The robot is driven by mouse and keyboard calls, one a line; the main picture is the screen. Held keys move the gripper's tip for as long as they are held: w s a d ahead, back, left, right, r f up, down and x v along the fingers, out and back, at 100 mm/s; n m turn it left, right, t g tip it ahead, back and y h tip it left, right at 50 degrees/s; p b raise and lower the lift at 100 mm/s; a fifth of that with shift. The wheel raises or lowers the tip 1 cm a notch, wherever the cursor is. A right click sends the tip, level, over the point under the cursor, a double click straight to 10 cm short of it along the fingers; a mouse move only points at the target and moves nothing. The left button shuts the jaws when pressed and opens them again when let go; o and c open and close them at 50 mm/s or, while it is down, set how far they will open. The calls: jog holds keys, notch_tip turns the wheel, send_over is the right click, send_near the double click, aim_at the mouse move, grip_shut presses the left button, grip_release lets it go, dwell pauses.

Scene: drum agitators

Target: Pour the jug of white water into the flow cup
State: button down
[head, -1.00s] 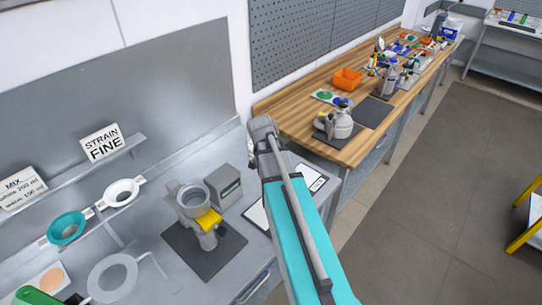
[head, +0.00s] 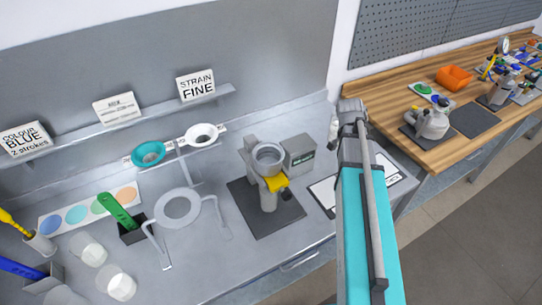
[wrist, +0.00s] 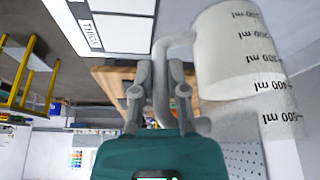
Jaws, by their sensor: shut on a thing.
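In the wrist view my gripper (wrist: 161,95) is shut on the handle of a translucent jug (wrist: 275,122) with "ml" markings. White liquid (wrist: 225,60) fills much of the jug; its markings appear inverted in this view. In the head view my arm's end (head: 352,108) is above the right end of the grey bench, and most of the jug is hidden behind it. A grey open-topped cup (head: 268,158) with a yellow part stands on a dark mat (head: 247,208), left of my arm and apart from it. I cannot tell for certain that it is the flow cup.
A grey box (head: 300,155) stands right behind the cup. A ring stand (head: 178,207), teal strainer (head: 148,153) and white strainer (head: 201,135) are left. Translucent cups (head: 118,283) stand front left. The wooden bench (head: 400,90) is right.

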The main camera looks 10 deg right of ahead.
jog(key=shift+f+b, duration=1.05)
jog(key=shift+f, duration=0.35)
jog(key=shift+d, duration=0.1)
